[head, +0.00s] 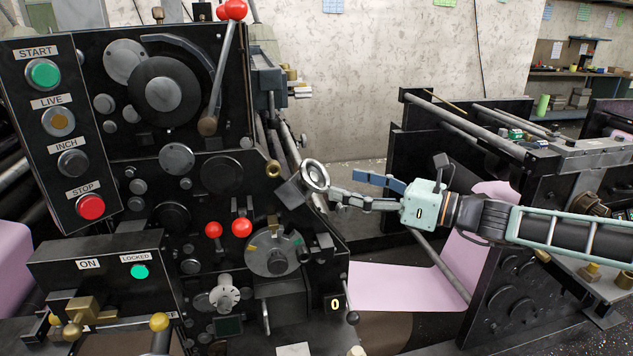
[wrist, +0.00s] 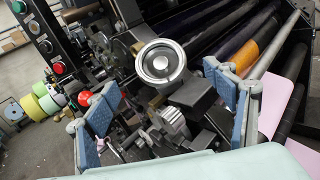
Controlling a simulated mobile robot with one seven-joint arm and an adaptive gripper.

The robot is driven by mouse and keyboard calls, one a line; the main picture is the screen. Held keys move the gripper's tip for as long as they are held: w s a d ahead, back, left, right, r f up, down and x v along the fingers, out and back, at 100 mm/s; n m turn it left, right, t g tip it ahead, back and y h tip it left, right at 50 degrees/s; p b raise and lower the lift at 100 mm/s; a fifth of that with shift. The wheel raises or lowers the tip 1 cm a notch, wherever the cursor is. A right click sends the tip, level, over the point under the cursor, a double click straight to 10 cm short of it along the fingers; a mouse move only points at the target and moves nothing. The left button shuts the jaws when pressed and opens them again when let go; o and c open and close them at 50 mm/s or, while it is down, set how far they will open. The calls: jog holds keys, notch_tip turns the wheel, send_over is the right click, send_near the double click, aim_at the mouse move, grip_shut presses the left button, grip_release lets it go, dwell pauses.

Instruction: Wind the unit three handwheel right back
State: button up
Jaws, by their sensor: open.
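A small silver handwheel (head: 314,176) sticks out on a dark block at the right side of the black machine. No unit number is readable on it. It also shows in the wrist view (wrist: 160,63), face on, with a round hub and a pale rim. My gripper (head: 347,187) is open, just right of the handwheel, with its blue-padded fingers pointing left at it. In the wrist view my gripper (wrist: 165,105) has its fingers spread to the left and right below the wheel. Nothing is between the pads, and I cannot tell whether a fingertip touches the rim.
A control panel with a red STOP button (head: 90,207) stands at the left. Red-knobbed levers (head: 228,228) and a grey dial (head: 272,254) sit left of the wheel. A pink sheet (head: 410,287) lies below my arm. Dark side frames (head: 505,280) stand at the right.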

aim_at(319, 176)
jog(key=b+x, duration=0.1)
jog(key=x, duration=0.6)
jog(key=shift+w+a, duration=0.25)
jog(key=shift+a, duration=0.05)
jog(key=shift+c, duration=0.2)
jog(key=c, duration=1.1)
jog(key=shift+r+n+p, duration=0.1)
jog(key=shift+n+p, duration=0.2)
jog(key=shift+p, duration=0.1)
